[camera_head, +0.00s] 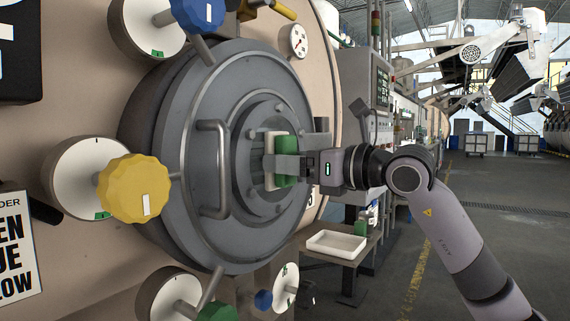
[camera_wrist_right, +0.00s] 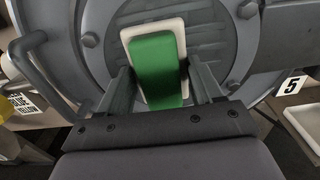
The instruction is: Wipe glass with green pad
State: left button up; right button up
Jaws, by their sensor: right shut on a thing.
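The green pad (camera_head: 281,142) has a pale backing and is held by my right gripper (camera_head: 272,165) at the middle of the round grey door. In the right wrist view the pad (camera_wrist_right: 160,70) lies between the two fingers of the gripper (camera_wrist_right: 158,92). The round glass (camera_wrist_right: 200,30) in the door's centre shows dark and partly hidden behind the pad. The pad looks to be against or very close to it; contact cannot be told. My left gripper is not in view.
The grey door (camera_head: 190,130) has a curved handle (camera_head: 216,168) left of the pad. A yellow knob (camera_head: 133,188), a blue knob (camera_head: 198,12) and a green knob (camera_head: 217,311) surround it. A white tray (camera_head: 337,245) sits on a small table below right.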

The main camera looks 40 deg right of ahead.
jog(key=shift+w, duration=0.1)
jog(key=shift+a, duration=0.15)
jog(key=shift+s+a, duration=0.25)
jog(key=shift+a, duration=0.35)
jog(key=shift+s+a, duration=0.2)
jog(key=shift+a, duration=0.45)
jog(key=shift+s+a, duration=0.25)
jog(key=shift+a, duration=0.35)
jog(key=shift+s+d+f+b, duration=0.1)
jog(key=shift+s+f+b, duration=0.1)
jog(key=shift+s+b, duration=0.2)
jog(key=b, duration=0.2)
send_near(258, 163)
jog(key=shift+w, duration=0.35)
